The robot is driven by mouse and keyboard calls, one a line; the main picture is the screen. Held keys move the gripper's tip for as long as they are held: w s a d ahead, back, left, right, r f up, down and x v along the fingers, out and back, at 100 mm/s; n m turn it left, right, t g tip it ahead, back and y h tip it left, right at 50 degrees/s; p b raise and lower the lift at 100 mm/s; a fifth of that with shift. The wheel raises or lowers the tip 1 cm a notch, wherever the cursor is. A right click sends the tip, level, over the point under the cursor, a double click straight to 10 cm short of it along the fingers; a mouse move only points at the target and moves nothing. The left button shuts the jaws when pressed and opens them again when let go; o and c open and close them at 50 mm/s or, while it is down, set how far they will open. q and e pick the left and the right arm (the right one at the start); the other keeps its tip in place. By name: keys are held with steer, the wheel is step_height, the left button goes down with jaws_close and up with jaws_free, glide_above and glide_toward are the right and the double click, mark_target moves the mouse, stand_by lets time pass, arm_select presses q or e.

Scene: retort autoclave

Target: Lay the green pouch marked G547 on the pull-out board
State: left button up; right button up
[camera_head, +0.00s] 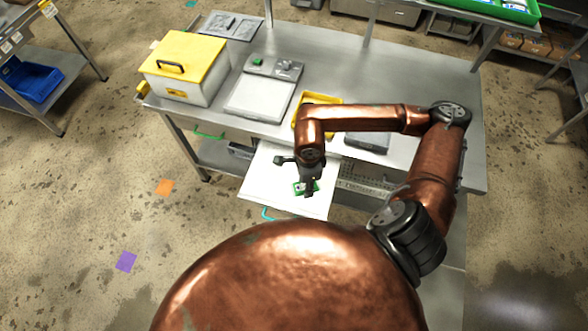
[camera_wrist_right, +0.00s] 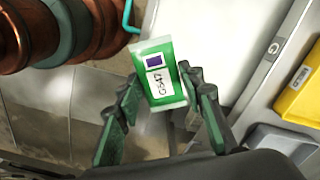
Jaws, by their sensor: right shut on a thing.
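The green pouch marked G547 (camera_wrist_right: 160,75) is between the fingers of my right gripper (camera_wrist_right: 160,97) in the right wrist view, with its label facing the camera. In the head view the pouch (camera_head: 300,188) shows under my right gripper (camera_head: 309,190), over the white pull-out board (camera_head: 262,178). My right gripper is shut on the pouch. I cannot tell whether the pouch touches the board. The board (camera_wrist_right: 222,50) also shows behind the pouch in the right wrist view. My left gripper is not in view.
The steel table (camera_head: 400,80) holds a yellow-lidded box (camera_head: 185,65), a scale (camera_head: 262,95) and a yellow tray (camera_head: 325,98). My right arm crosses above the table. The board around the pouch looks clear.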

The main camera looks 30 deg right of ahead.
steer(key=m, duration=0.1)
steer(key=s+m, duration=0.2)
steer(key=shift+d+f+m, duration=0.35)
steer(key=shift+d+m, duration=0.05)
steer(key=shift+s+d+f+m, duration=0.15)
steer(key=shift+s+m, duration=0.35)
steer(key=shift+m, duration=0.5)
steer(key=shift+w+f+p, duration=0.1)
steer(key=shift+p, duration=0.2)
steer(key=w+f+p, duration=0.2)
steer(key=w+f, duration=0.2)
steer(key=w, duration=0.5)
glide_above(290, 181)
steer(key=shift+m, duration=0.3)
steer(key=f, duration=0.4)
steer(key=shift+s+f, duration=0.4)
steer(key=shift+w+f, duration=0.4)
steer(key=shift+f, duration=0.35)
step_height(290, 181, down, 3)
steer(key=shift+r, duration=0.15)
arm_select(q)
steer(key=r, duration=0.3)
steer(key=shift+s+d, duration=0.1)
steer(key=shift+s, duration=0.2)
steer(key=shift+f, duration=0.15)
